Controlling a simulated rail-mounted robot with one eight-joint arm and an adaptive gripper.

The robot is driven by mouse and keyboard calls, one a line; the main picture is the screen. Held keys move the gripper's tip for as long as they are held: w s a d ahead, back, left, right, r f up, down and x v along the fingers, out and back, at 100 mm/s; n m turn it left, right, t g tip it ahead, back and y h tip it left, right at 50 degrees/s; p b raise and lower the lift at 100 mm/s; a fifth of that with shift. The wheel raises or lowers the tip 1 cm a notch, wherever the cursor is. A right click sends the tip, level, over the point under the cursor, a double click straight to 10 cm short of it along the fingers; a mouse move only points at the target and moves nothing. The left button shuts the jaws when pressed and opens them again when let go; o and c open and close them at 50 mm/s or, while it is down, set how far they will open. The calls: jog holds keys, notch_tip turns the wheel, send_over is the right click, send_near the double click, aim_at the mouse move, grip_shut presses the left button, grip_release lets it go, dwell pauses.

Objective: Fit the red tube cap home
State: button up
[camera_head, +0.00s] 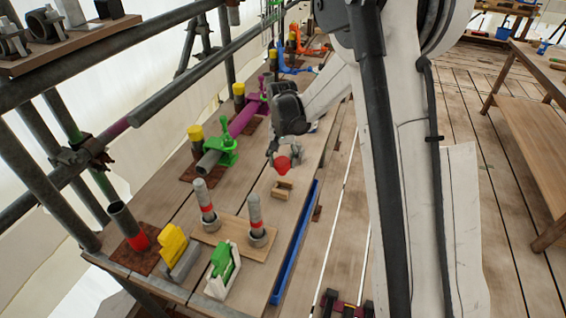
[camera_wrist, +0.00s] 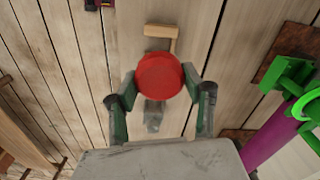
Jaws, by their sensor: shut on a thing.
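My gripper (camera_head: 284,156) is shut on the round red cap (camera_head: 284,166) and holds it over the bench, near a small wooden block (camera_head: 283,189). In the wrist view the red cap (camera_wrist: 160,76) sits between the two fingers of my gripper (camera_wrist: 160,84), its round face towards the camera. A grey tube (camera_head: 122,218) with an open top and a red band low down stands on a rust-brown plate at the near left of the bench. My gripper is well to the right of this tube and apart from it.
Two grey posts (camera_head: 256,215) with red bands stand on a wooden board. Yellow (camera_head: 173,243) and green (camera_head: 222,260) pieces sit in holders in front. Yellow-topped posts (camera_head: 196,138) and a green clamp (camera_head: 222,150) are behind. A blue tray (camera_head: 295,245) edges the right side.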

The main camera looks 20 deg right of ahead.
aim_at(282, 179)
jog(key=shift+f+b, duration=0.15)
jog(key=shift+b, duration=0.3)
jog(key=shift+f+b, duration=3.65)
jog(key=shift+f, duration=0.5)
jog(key=o, duration=1.6)
jog(key=shift+r, duration=0.1)
jog(key=shift+r+p, duration=2.05)
jog(key=shift+r, duration=2.35)
